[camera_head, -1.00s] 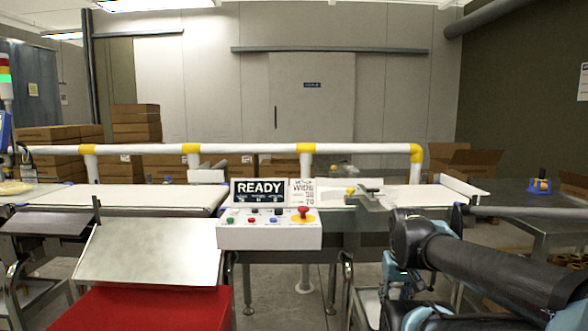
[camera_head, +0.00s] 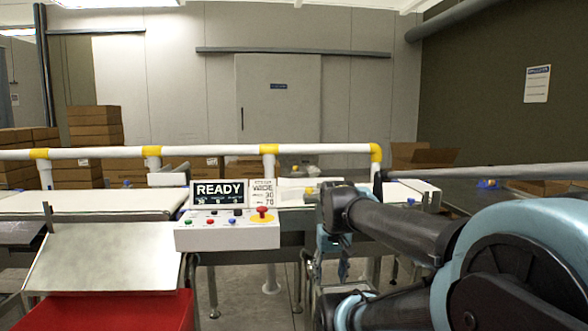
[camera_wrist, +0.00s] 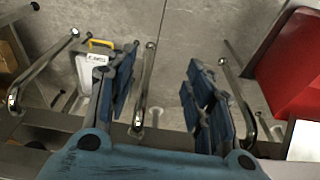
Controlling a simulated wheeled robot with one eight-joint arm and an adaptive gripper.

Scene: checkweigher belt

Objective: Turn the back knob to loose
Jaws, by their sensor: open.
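My gripper (camera_wrist: 160,98) is open in the wrist view, its blue finger pads apart and pointing down. Between and beyond them are a metal leg and the concrete floor; nothing is held. In the head view my dark arm reaches in from the right and covers part of the machine. A small yellow part (camera_head: 309,190) shows on the belt's right section, just left of my arm. I cannot tell whether it is a knob. No back knob can be made out clearly in either view.
A control box (camera_head: 227,236) with buttons and a red emergency stop (camera_head: 262,211) stands mid-front, below a READY screen (camera_head: 219,193). A white rail (camera_head: 210,151) runs behind the belt (camera_head: 90,201). A red bin (camera_head: 110,312) is front left. A yellow-handled case (camera_wrist: 98,62) lies below.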

